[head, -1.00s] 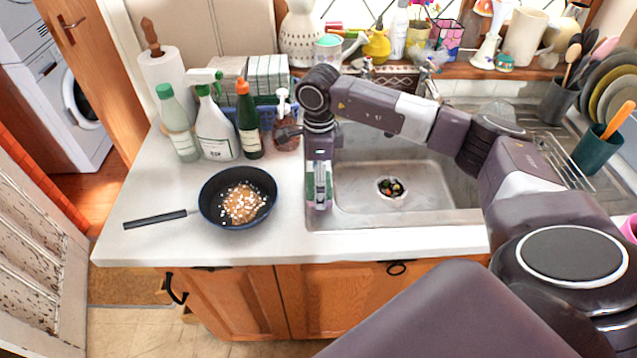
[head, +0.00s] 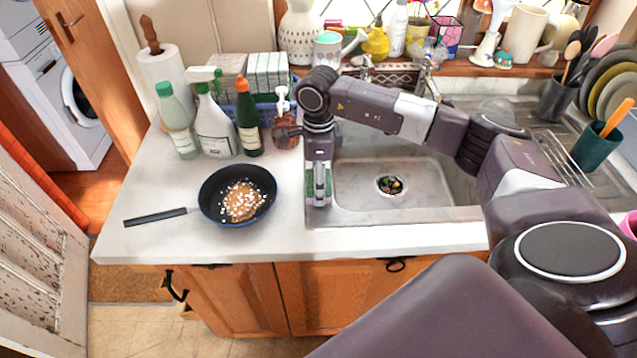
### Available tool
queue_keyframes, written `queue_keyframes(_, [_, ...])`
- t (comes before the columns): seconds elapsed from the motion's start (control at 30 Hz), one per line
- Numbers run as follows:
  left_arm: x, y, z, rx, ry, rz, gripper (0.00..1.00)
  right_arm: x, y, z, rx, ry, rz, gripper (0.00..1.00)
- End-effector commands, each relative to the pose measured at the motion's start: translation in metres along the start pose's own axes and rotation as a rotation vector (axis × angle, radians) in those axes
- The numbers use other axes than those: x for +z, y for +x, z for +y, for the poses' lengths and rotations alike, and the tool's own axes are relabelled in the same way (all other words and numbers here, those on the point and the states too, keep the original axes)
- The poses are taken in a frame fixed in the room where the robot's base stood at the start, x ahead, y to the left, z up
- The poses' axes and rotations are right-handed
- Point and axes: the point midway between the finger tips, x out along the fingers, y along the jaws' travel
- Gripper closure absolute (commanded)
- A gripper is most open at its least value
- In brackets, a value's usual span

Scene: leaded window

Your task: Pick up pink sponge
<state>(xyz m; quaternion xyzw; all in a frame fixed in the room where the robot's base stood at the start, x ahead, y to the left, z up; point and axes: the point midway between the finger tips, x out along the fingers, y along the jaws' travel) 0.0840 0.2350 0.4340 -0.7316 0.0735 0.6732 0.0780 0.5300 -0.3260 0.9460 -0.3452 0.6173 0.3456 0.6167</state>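A small sponge with green and pink showing (head: 327,188) is at the left rim of the sink, at the edge of the white counter. My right gripper (head: 319,185) comes in from the right and points down at the sponge. Its fingers overlap the sponge and hide much of it. I cannot tell whether the fingers are closed on the sponge or only beside it. My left gripper is not in view.
A dark pan (head: 238,197) with food stands on the counter to the left. Several bottles, including a spray bottle (head: 215,130), and a soap dispenser (head: 285,125) stand behind. The sink basin (head: 420,185) is mostly clear. A tap (head: 425,80) stands behind it.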

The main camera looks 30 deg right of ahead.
Motion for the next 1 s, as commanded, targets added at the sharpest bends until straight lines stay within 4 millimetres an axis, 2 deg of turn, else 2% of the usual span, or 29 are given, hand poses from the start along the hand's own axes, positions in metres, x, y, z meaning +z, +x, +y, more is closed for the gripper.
queue_keyframes(0.17, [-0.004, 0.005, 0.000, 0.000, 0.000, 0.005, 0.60, 0.000, -0.013, -0.001, -0.003, 0.001, -0.002, 0.44])
queue_keyframes(0.27, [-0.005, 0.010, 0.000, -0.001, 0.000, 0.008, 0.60, 0.000, -0.028, -0.001, -0.005, -0.001, -0.003, 0.44])
queue_keyframes(0.37, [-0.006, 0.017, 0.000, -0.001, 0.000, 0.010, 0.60, 0.001, -0.051, -0.002, -0.007, 0.000, -0.005, 0.44])
queue_keyframes(0.6, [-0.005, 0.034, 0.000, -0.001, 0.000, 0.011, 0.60, 0.001, -0.126, -0.002, -0.007, -0.001, -0.005, 0.44])
queue_keyframes(0.7, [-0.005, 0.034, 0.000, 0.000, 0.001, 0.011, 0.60, 0.001, -0.156, -0.001, -0.006, -0.001, -0.003, 0.44])
queue_keyframes(0.83, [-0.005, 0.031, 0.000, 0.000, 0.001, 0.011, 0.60, 0.000, -0.179, -0.001, -0.004, 0.001, -0.001, 0.44])
queue_keyframes(1.0, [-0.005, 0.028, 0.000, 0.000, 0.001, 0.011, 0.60, 0.000, -0.194, 0.000, -0.002, 0.000, 0.000, 0.44])
